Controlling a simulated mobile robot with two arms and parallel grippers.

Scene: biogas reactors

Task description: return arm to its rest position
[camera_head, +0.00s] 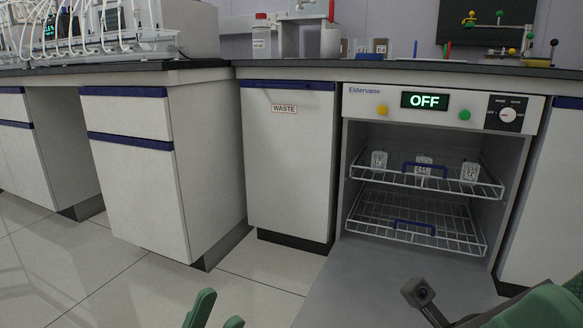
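My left gripper (217,312) shows at the bottom edge, left of centre. Only its two green fingertips are in view; they are apart with nothing visible between them, over the floor. Green parts on my right side (535,308) fill the lower right corner, beside the lowered oven door (365,282). Whether the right fingers are open or shut is not clear. A dark bar with a square end (420,292), apparently the door handle, stands up in front of the door near these green parts.
The oven (365,100) reads OFF and its front is open. Its upper rack (385,180) holds 3 glass beakers; the lower rack (365,215) is empty. A WASTE cabinet (285,170) stands left of it. The bench top (280,72) carries lab equipment. Open floor (150,290) lies at left.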

